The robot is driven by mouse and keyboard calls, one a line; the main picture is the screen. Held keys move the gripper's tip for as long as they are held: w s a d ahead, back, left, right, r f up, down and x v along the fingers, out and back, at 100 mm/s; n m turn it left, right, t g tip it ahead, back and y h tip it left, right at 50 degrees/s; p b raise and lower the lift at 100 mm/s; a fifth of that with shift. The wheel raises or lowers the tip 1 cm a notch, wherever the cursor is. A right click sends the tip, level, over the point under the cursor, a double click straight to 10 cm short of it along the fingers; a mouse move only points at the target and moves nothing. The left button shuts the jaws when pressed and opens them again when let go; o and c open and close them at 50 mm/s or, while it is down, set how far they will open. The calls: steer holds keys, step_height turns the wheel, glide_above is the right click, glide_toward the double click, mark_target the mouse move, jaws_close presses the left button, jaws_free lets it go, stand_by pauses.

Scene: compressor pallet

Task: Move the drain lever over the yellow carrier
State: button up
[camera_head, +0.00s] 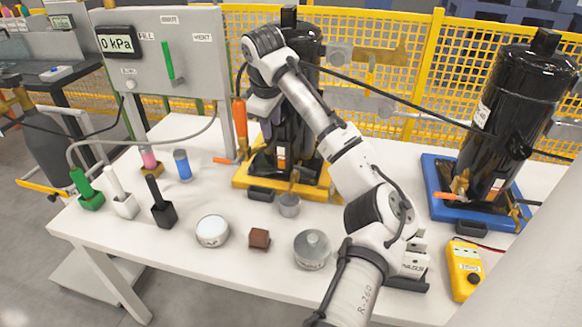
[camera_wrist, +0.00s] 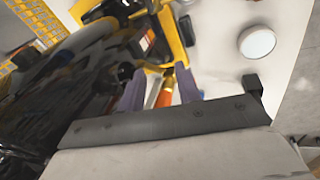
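The yellow carrier (camera_head: 240,181) stands on the white table with a black compressor (camera_head: 311,62) upright on it. Orange handles show at its left: an upright one (camera_head: 240,119) and a small flat one (camera_head: 223,160). I cannot tell for sure which is the drain lever. My arm reaches over the carrier, and my gripper is mostly hidden by the arm and compressor in the head view. In the wrist view, my gripper (camera_wrist: 161,88) has two purple fingers spread apart, with an orange handle (camera_wrist: 164,93) between them. Gaps seem to show beside it; contact is unclear.
A grey gauge panel (camera_head: 190,60) stands behind left. Several coloured tools, a round white tin (camera_head: 212,231), a brown block (camera_head: 259,238) and a grey lidded tin (camera_head: 312,250) stand in front. A blue carrier (camera_head: 436,176) with another compressor and a yellow meter (camera_head: 464,268) are at right.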

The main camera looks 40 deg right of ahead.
steer(key=m+g, duration=0.1)
steer(key=g, duration=0.1)
glide_toward(307, 170)
steer(key=f, duration=0.2)
steer(key=d+f, duration=0.1)
steer(key=f, duration=0.4)
steer(key=shift+w+d+f+p, duration=0.25)
steer(key=shift+d+f+p, duration=0.05)
steer(key=shift+f, duration=0.05)
jaws_close()
